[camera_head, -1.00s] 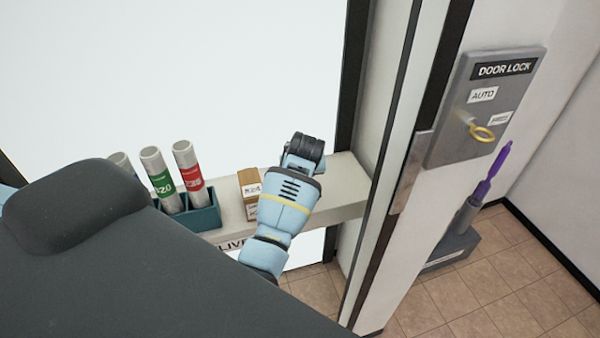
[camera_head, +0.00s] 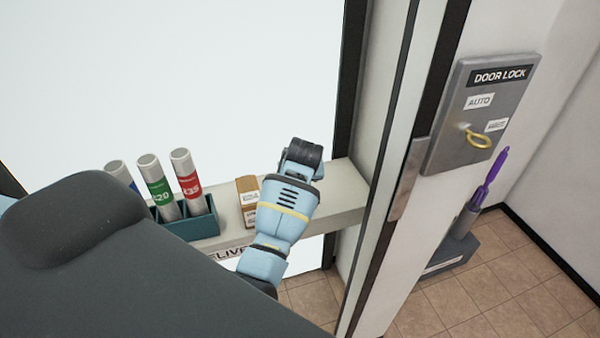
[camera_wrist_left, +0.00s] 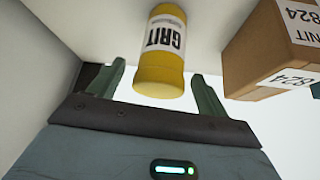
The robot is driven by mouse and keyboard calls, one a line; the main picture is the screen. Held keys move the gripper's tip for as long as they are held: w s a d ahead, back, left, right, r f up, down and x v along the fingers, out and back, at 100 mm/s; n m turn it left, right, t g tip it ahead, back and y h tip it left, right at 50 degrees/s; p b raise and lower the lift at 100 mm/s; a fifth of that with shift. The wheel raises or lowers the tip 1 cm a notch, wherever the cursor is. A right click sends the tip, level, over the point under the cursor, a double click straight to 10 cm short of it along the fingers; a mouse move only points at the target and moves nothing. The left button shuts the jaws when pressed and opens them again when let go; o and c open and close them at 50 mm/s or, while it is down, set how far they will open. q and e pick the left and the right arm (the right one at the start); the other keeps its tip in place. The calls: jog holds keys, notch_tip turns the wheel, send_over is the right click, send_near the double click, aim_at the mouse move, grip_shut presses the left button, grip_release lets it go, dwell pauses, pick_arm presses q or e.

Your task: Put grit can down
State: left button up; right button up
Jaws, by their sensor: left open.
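The grit can (camera_wrist_left: 160,50) is yellow with a white label reading GRIT, upside down in the left wrist view. Its far end meets the pale ledge at the top of that view, and its near yellow end lies between my left gripper's fingers. My left gripper (camera_wrist_left: 160,88) is open, with a gap on each side of the can. In the head view my left gripper (camera_head: 303,155) is over the right part of the ledge (camera_head: 342,188), and the can is hidden there. My right gripper is not in view.
A brown box (camera_head: 246,200) stands on the ledge just left of my gripper; it also shows in the left wrist view (camera_wrist_left: 265,50). Further left, a teal holder (camera_head: 188,226) carries several tubes. A door frame (camera_head: 385,190) and door lock panel (camera_head: 482,112) are right.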

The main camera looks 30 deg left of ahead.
pick_arm(q)
jog(key=v, duration=1.1)
jog(key=shift+d, duration=0.1)
